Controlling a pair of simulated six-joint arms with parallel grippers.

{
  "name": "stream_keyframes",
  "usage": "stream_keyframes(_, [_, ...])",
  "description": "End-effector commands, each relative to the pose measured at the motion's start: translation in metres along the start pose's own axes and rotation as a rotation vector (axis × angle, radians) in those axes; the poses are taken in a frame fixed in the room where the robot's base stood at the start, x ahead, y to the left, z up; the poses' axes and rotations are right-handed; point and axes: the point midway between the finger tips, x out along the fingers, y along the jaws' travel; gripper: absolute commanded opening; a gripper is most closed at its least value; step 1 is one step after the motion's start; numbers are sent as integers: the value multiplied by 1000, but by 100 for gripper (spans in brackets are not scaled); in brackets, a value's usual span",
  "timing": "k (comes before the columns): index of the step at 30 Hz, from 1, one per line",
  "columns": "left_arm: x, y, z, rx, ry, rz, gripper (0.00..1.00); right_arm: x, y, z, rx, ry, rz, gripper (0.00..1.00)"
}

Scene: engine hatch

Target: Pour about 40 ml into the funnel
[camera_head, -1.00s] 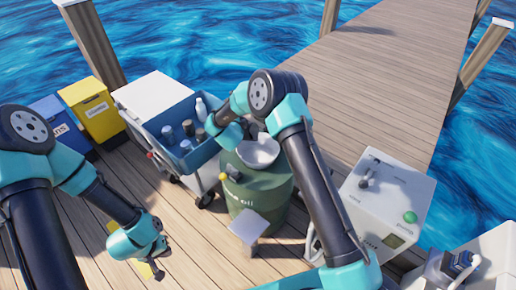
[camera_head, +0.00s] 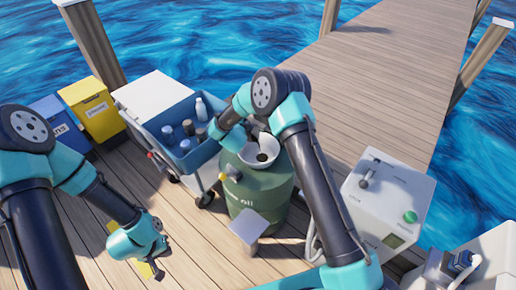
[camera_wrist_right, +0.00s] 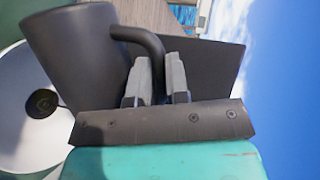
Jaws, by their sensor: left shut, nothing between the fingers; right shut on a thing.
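The white funnel (camera_head: 262,151) sits on top of the green oil drum (camera_head: 258,196); its dark hole shows. In the right wrist view the funnel (camera_wrist_right: 20,95) is at the left edge, partly behind a dark grey jug (camera_wrist_right: 80,55). My right gripper (camera_wrist_right: 157,72) is shut on the jug's curved handle. The jug is beside the funnel in that view; I see no stream of liquid and cannot tell its fill. In the head view my right arm hides the jug. My left gripper (camera_head: 157,272) is shut and empty, low above the deck at the left.
A cart with a blue tray (camera_head: 190,158) holding bottles and cans stands behind the drum. Yellow (camera_head: 94,108) and blue (camera_head: 62,122) bins are at the left. A white machine (camera_head: 388,205) stands to the right.

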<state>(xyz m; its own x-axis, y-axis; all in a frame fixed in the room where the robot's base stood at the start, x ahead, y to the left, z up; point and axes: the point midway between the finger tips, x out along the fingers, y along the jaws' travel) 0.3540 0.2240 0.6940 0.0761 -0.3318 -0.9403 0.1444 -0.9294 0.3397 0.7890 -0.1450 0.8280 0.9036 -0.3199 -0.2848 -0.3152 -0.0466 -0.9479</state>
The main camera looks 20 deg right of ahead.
Motion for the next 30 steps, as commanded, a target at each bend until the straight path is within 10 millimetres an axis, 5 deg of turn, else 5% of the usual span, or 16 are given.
stream_keyframes(30, [0, 0, 0, 0, 0, 0, 0, -1, 1, -4, 28, -6, -12, 0])
